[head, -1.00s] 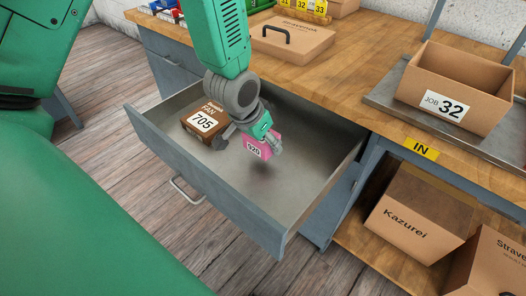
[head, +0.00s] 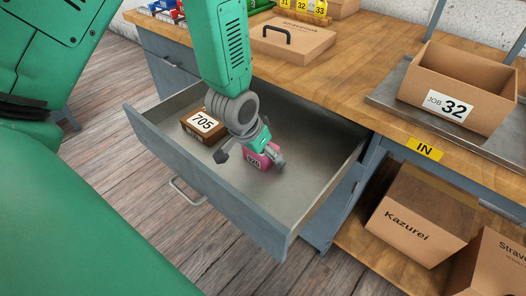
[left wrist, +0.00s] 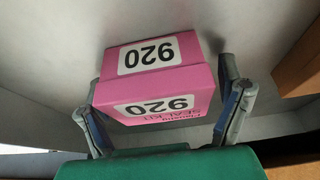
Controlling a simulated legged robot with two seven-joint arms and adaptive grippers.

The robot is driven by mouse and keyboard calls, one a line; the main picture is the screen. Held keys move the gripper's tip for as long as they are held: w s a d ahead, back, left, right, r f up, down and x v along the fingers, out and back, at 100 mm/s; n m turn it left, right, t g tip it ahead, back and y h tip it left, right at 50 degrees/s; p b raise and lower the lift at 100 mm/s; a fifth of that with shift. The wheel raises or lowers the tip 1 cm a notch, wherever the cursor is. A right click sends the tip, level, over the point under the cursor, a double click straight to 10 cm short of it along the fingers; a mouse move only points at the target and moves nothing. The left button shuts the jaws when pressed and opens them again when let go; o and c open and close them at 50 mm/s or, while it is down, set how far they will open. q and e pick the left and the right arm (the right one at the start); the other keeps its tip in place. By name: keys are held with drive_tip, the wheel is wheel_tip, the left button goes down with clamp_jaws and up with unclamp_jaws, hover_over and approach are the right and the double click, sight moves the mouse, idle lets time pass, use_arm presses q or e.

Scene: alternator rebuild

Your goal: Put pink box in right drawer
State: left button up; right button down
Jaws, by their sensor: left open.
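The pink box (head: 255,161), labelled 920, sits low inside the open drawer (head: 205,183), towards the right of its floor. My left gripper (head: 250,154) reaches down into the drawer from above, with its fingers spread around the box. In the left wrist view the pink box (left wrist: 155,82) lies between the two open fingers, and the left gripper (left wrist: 165,105) shows a gap at least on the right side. Whether the left finger touches the box I cannot tell. My right gripper is not in view.
A brown box labelled 705 (head: 203,124) lies in the drawer left of the pink box. The drawer floor to the right is free. The wooden worktop (head: 330,80) holds a lidded carton (head: 292,42) and an open JOB 32 carton (head: 455,90).

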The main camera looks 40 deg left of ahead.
use_arm(q)
drive_tip(key=shift+s+a+r, duration=0.1)
drive_tip(key=shift+s+r, duration=0.05)
drive_tip(key=shift+r, duration=0.4)
drive_tip(key=p+v, duration=0.3)
drive_tip(key=v, duration=0.8)
drive_tip(key=shift+s, duration=0.1)
